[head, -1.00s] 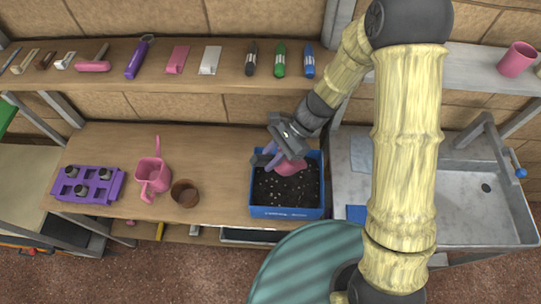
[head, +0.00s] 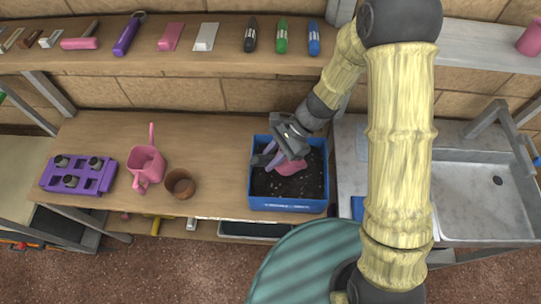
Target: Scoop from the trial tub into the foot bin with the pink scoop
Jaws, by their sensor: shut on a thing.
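The blue tub (head: 288,203) stands on the wooden bench near its right end, with dark soil and a few pale specks in it. I take it to be the trial tub. My gripper (head: 276,157) is over the tub, shut on the pink scoop (head: 292,166). The scoop's head is low in the tub, at or just above the soil. My gripper hides its handle, and I cannot tell whether it holds soil. I cannot clearly make out the foot bin; a dark, pale-rimmed tray (head: 250,229) partly shows below the bench.
Left of the tub are a brown pot (head: 180,184), a pink watering can (head: 147,168) and a purple plug tray (head: 79,175). A shelf (head: 190,62) with tools runs above. A metal sink (head: 480,200) is at the right. The bench between pot and tub is clear.

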